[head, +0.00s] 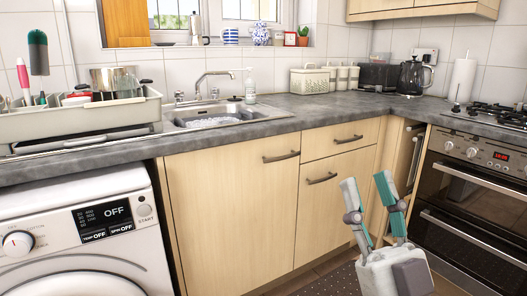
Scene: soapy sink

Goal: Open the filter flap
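No filter flap shows in the head view. The white washing machine (130,225) stands at the lower left under the worktop. Its upper front shows a dial (17,243), a dark display reading OFF and the top of the round door. Its lower front is cut off by the picture's bottom edge. My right gripper (367,186) is in front of the cupboards at the lower right, pointing up. Its two grey and teal fingers are spread apart with nothing between them. It is well to the right of the machine. My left gripper is not in view.
A grey worktop (285,110) with a sink (215,118) runs above the machine and the wooden cupboards (225,205). A dish rack (85,118) stands on it at the left. An oven (470,200) is at the right. A dark dotted mat (335,281) lies on the floor.

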